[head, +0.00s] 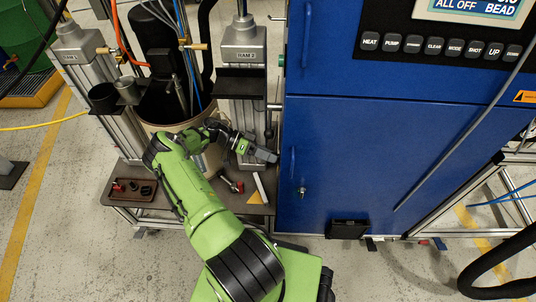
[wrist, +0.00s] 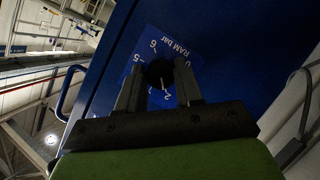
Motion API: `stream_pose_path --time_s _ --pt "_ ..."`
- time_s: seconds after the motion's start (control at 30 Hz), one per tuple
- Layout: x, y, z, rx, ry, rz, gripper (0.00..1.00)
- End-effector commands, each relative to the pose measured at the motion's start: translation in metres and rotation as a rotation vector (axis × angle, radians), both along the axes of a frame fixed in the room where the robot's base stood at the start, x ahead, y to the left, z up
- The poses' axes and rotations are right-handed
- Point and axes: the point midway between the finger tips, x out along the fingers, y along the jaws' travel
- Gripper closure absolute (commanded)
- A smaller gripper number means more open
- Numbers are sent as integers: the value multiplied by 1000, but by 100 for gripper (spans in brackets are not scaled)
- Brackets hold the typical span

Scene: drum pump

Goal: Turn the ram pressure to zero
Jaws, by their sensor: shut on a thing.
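The ram pressure dial is a blue plate (wrist: 180,48) marked "RAM bar" with white numbers, on the cabinet in the wrist view. Its black round knob (wrist: 158,71) sits between the two fingers of my gripper (wrist: 159,82), which is shut on it. A thin white mark on the knob appears to point toward the 2. The 0 is on the right of the scale, by the right finger. In the head view my gripper (head: 268,155) is at the left side of the blue cabinet (head: 400,160), and the dial and knob are hidden.
The cabinet has a button panel (head: 440,45) at top right. Open floor lies to the left.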

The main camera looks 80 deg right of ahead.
Motion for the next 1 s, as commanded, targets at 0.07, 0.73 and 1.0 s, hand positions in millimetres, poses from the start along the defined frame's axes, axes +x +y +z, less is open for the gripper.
stream_pose_path --time_s 0.07,0.73,1.0 --pt "1 -1 0 2 -1 5 95" --pt "0 0 0 2 0 2 40" --pt "1 0 33 0 -1 2 40"
